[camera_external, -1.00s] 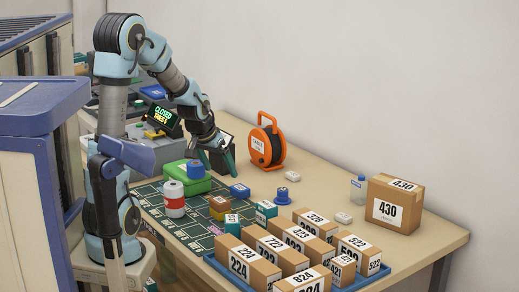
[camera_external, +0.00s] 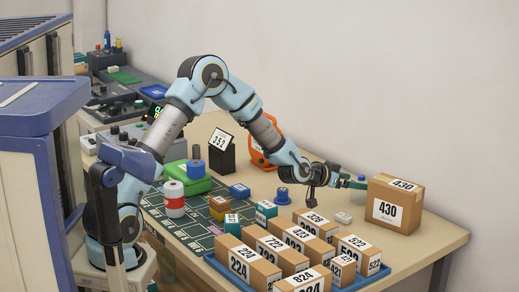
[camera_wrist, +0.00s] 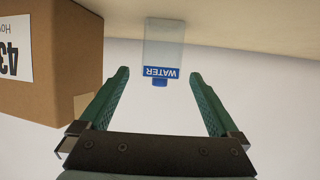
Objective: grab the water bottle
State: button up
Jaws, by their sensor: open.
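The water bottle (camera_wrist: 163,42) is clear with a blue label reading WATER and a blue cap. In the wrist view it appears upside down at top centre, in line with the gap between my fingers. My gripper (camera_wrist: 160,73) is open, one green finger on each side of that gap, and no finger is seen touching the bottle. In the external view my gripper (camera_external: 354,183) reaches in from the left, just left of the box marked 430. There the bottle is mostly or wholly hidden by the gripper.
The cardboard box marked 430 (camera_external: 394,204) stands close beside the bottle; it fills the left of the wrist view (camera_wrist: 50,60). Several numbered boxes sit in a blue tray (camera_external: 236,277) at the front. A small white item (camera_external: 343,217) lies near the gripper.

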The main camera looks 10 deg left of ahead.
jog(key=shift+p+x, duration=1.15)
jog(key=shift+x, duration=2.35)
jog(key=c, duration=1.4)
jog(key=shift+r, duration=0.15)
